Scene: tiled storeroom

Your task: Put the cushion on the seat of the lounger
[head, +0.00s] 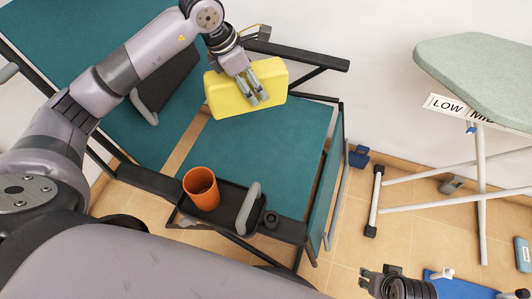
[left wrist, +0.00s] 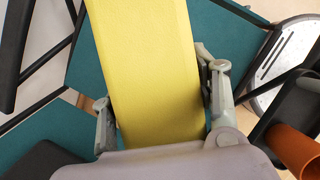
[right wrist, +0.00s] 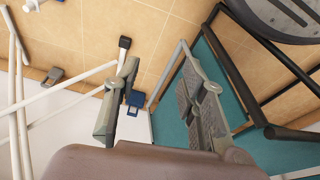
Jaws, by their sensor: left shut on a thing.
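The yellow cushion (head: 228,101) is a thick block held above the teal lounger's seat (head: 255,150). My left gripper (head: 259,90) is shut on it. In the left wrist view the cushion (left wrist: 150,70) lies between the two fingers (left wrist: 160,118), with the teal fabric behind it. The gap between cushion and seat cannot be judged exactly. The lounger's backrest (head: 75,45) slopes up to the left. My right gripper (right wrist: 160,105) is open and empty, off to the right of the lounger; only a part of that arm (head: 395,285) shows at the head view's bottom edge.
An orange cup (head: 201,188) stands in a black side tray (head: 230,203) at the lounger's near side. A black armrest (head: 300,55) runs along the far side. An ironing board (head: 480,75) stands at the right. Tiled floor (head: 400,215) lies between them.

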